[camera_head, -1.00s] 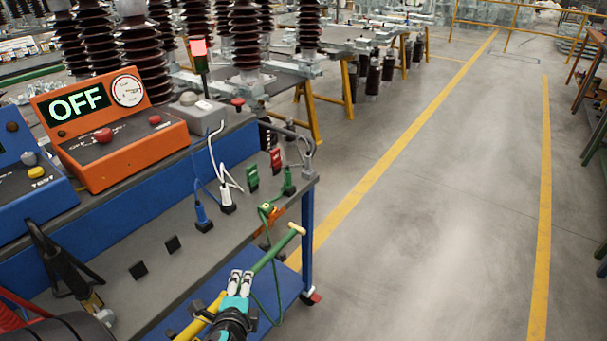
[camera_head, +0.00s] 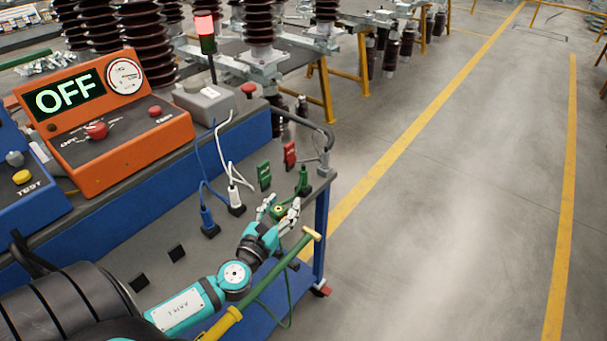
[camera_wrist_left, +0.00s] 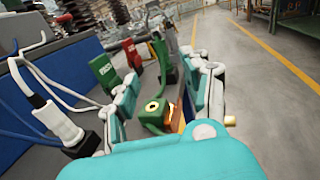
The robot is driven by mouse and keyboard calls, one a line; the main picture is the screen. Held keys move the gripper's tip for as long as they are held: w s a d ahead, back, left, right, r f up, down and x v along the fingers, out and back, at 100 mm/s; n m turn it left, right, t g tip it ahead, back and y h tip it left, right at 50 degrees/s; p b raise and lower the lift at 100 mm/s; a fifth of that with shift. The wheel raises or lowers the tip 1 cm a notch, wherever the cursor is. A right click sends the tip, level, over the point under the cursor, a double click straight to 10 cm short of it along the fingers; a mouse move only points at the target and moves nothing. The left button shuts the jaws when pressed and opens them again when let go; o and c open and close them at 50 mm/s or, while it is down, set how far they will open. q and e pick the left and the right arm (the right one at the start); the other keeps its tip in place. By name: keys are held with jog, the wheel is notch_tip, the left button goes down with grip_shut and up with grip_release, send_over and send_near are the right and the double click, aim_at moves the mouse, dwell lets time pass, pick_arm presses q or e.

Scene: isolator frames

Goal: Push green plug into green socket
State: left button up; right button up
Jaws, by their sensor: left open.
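My left gripper (camera_head: 280,208) is open at the right end of the cart top. Between its fingers is a green block (camera_wrist_left: 152,113) with a yellow-ringed hole; it looks unclamped, though its contact with the fingers is unclear. An upright green connector (camera_head: 303,181) stands in a dark base just beyond the fingers. It also shows past the fingers in the left wrist view (camera_wrist_left: 160,58). I cannot tell for certain which green part is the plug and which the socket. The right gripper is not in view.
A blue plug (camera_head: 208,220) and a white plug (camera_head: 236,198) stand left of the gripper. A green tag (camera_head: 264,175) and a red tag (camera_head: 290,154) are behind. A pole (camera_head: 300,248) crosses below the hand. The orange console (camera_head: 110,145) reads OFF. Floor on the right is free.

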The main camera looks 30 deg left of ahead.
aim_at(301, 176)
pick_arm(q)
jog(key=w, duration=0.2)
jog(key=w+a, duration=0.1)
jog(key=w, duration=0.2)
jog(key=shift+w+a+f+p, duration=0.1)
jog(key=shift+w+p, duration=0.1)
jog(key=shift+p, duration=0.1)
jog(key=shift+w, duration=0.45)
jog(key=shift+w+a, duration=0.1)
jog(key=shift+w, duration=0.25)
jog(key=w, duration=0.2)
jog(key=w+p, duration=0.1)
jog(key=shift+w+a+r, duration=0.2)
jog(key=shift+w+r, duration=0.05)
jog(key=shift+w, duration=0.55)
jog(key=shift+a, duration=0.1)
jog(key=shift+c, duration=0.8)
grip_shut()
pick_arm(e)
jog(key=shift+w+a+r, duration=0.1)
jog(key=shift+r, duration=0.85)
